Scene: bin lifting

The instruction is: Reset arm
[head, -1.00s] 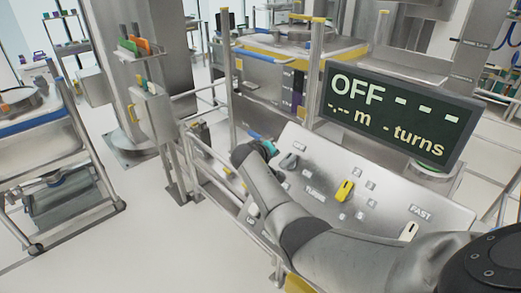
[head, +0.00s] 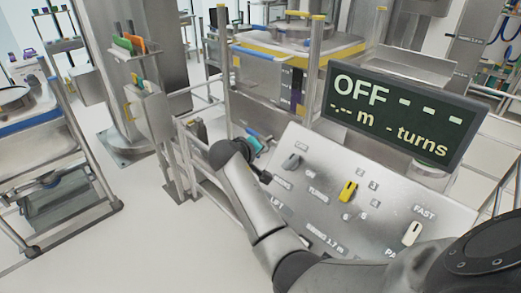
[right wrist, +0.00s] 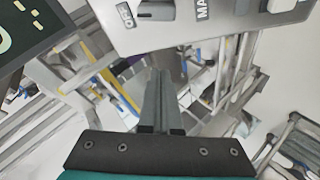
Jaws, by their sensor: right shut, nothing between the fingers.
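My right arm reaches in from the lower right of the head view. Its gripper (head: 265,178) is beside the left edge of the sloped control panel (head: 330,200). In the right wrist view the gripper (right wrist: 160,85) is shut with its fingers together and nothing between them. Part of the panel (right wrist: 215,22) shows beyond the fingertips there, with a grey knob (right wrist: 158,10) and the label "OFF". I cannot tell whether the gripper touches anything. My left gripper is not in view.
The panel carries a yellow switch (head: 347,191) and a white switch (head: 412,233). A dark display (head: 398,120) reading "OFF" stands behind it. A steel trolley (head: 60,150) is at the left. Metal rails (head: 210,150) run beside the panel.

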